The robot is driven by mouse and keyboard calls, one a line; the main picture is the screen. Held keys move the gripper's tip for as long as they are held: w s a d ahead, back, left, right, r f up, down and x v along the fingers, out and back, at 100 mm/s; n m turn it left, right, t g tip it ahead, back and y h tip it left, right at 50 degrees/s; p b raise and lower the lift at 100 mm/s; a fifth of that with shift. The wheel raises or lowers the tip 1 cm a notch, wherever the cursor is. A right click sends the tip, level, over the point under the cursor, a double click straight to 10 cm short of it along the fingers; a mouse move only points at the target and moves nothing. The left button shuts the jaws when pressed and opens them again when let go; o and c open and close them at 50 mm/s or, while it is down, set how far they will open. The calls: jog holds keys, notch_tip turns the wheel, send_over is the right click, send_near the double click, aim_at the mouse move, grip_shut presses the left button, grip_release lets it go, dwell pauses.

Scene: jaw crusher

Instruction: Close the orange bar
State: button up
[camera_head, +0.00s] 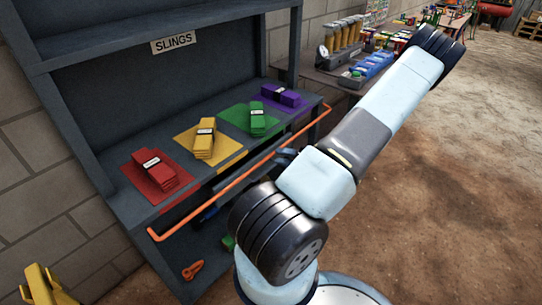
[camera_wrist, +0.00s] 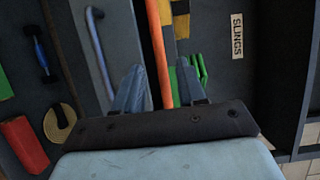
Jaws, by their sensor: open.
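The orange bar (camera_head: 240,178) is a thin rod with bent ends. It runs along the front of the dark slings shelf, standing a little out from its edge. In the wrist view the orange bar (camera_wrist: 159,45) passes lengthwise between the two fingers of my gripper (camera_wrist: 158,82). The fingers are apart, one on each side of the bar, with a visible gap to it on the left; whether the right finger touches it I cannot tell. In the head view my gripper (camera_head: 285,157) is at the bar's right half, mostly hidden behind my arm.
The slings shelf (camera_head: 110,165) holds red (camera_head: 155,171), yellow (camera_head: 204,139), green (camera_head: 257,119) and purple (camera_head: 281,95) slings on coloured mats. An orange shackle-like item (camera_head: 193,270) lies on the lower level. A cluttered bench stands behind at right. The dirt floor at right is clear.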

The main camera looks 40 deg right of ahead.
aim_at(272, 153)
jog(key=shift+x, duration=2.3)
jog(key=shift+c, duration=0.4)
grip_shut()
jog(key=shift+a, duration=0.1)
